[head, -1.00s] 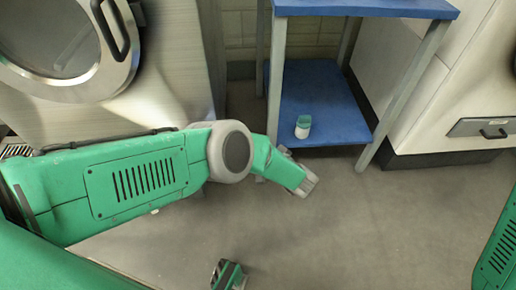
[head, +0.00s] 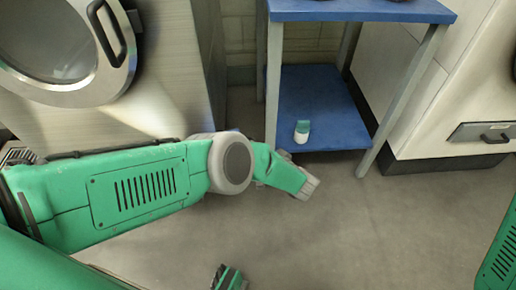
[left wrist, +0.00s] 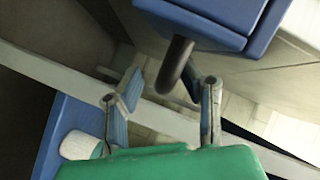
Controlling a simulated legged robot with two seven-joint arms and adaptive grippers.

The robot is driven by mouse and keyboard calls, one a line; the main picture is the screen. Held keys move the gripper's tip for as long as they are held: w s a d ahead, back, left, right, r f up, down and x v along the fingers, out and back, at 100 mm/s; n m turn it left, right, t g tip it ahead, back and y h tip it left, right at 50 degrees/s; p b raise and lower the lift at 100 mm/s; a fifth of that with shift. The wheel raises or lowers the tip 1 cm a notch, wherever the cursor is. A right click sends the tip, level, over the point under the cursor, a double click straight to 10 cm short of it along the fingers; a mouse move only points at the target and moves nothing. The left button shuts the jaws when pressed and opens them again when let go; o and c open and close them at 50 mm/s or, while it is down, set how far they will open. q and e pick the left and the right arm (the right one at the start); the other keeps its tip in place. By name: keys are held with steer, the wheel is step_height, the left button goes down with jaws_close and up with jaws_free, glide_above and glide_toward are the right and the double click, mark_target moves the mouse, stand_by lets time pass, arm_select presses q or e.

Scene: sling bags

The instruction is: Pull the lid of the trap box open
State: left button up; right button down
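My left gripper (head: 308,187) hangs in front of the blue-shelved table, near its front-left leg. In the left wrist view the fingers (left wrist: 165,82) are spread apart. Whether the fingers touch the handle I cannot tell, and nothing is clearly gripped. I cannot identify the trap box or its lid with certainty; the blue body with the handle is cut off by the wrist view's top edge.
The table (head: 360,8) has a lower blue shelf (head: 335,95) holding a white bottle with a teal cap (head: 302,132). A round-doored machine (head: 62,40) stands left. A white cabinet with a handled drawer (head: 484,132) stands right. Grey floor (head: 380,225) lies clear in front.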

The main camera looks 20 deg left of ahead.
arm_select(q)
steer(key=shift+r, duration=0.1)
steer(key=shift+w+a+r, duration=0.15)
steer(key=shift+a+r, duration=0.05)
steer(key=shift+r, duration=0.35)
steer(key=r, duration=0.8)
steer(key=shift+d+r, duration=0.1)
steer(key=shift+d, duration=0.2)
steer(key=shift+r, duration=0.2)
